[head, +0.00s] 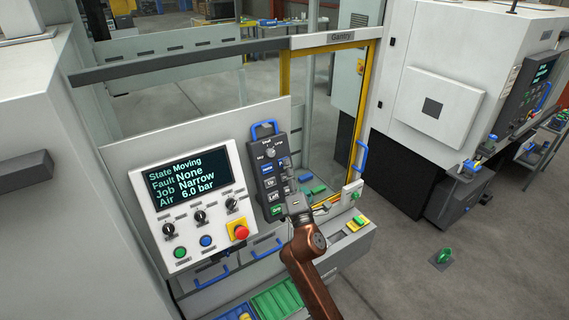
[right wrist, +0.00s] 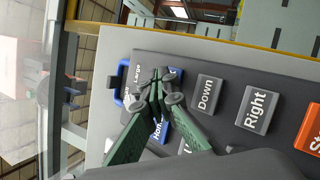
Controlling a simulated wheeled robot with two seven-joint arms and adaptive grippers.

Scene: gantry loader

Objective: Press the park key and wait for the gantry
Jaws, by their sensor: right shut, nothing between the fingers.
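The grey pendant (head: 262,150) hangs on the front of the loader, with a mode knob at its top and rows of keys. My right gripper (head: 288,186) is in front of its right-hand keys and hides some of them. The Down key (right wrist: 207,95) and Right key (right wrist: 255,108) are clear. No key marked park is legible. The screen (head: 190,180) reads State Moving, Job Narrow.
The white operator panel (head: 165,215) left of the pendant carries knobs, buttons and a red emergency stop (head: 240,232). The yellow-framed gantry window (head: 332,120) is behind. A blue handle (head: 264,128) tops the pendant.

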